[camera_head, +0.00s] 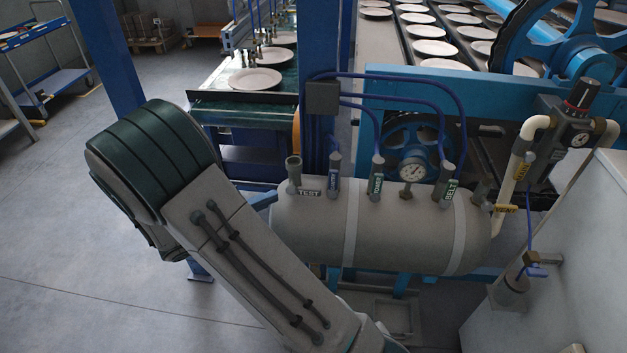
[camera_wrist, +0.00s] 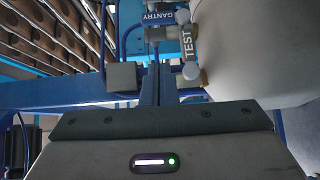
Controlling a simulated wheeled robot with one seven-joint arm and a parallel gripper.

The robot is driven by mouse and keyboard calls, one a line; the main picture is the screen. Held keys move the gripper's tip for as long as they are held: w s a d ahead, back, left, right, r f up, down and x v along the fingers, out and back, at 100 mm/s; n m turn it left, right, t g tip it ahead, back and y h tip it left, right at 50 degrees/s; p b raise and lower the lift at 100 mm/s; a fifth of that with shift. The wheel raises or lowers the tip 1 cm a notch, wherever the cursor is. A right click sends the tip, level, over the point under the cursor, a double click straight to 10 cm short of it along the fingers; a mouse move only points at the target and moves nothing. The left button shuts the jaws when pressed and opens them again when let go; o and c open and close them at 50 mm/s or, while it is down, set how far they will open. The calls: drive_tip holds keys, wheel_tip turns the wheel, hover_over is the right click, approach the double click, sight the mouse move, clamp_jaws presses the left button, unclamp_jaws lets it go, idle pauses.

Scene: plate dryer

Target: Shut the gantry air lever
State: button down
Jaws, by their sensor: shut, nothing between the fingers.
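The grey air tank (camera_head: 400,233) lies across the middle of the head view, with several labelled valves along its top. The valve beside TEST (camera_head: 310,193) has an upright label (camera_head: 333,188), too small to read there. In the wrist view the GANTRY label (camera_wrist: 160,17) is at the top, running along its hose line, beside the TEST label (camera_wrist: 188,42), which lies crosswise to it. My gripper (camera_wrist: 158,68) shows two narrow fingers together, empty, apart from and below both labels. In the head view my gripper is hidden or out of frame.
Blue hoses run from the valves to a grey box (camera_head: 322,98) on a blue post (camera_head: 327,40). A pressure gauge (camera_head: 412,170) stands among the valves. At right are a regulator (camera_head: 567,130) and pale pipe. A plate conveyor (camera_head: 250,103) is behind; open floor lies left.

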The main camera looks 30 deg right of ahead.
drive_tip(key=shift+w+a+t, duration=0.3)
drive_tip(key=shift+w+a, duration=0.1)
drive_tip(key=shift+d, duration=0.1)
drive_tip(key=p, duration=0.3)
approach(333, 184)
drive_tip(key=w+d+r, duration=0.1)
drive_tip(key=w+d, duration=0.2)
drive_tip(key=w, duration=0.3)
drive_tip(key=shift+s+d, duration=1.3)
drive_tip(key=shift+d, duration=0.1)
drive_tip(key=shift+w+a+f, duration=0.1)
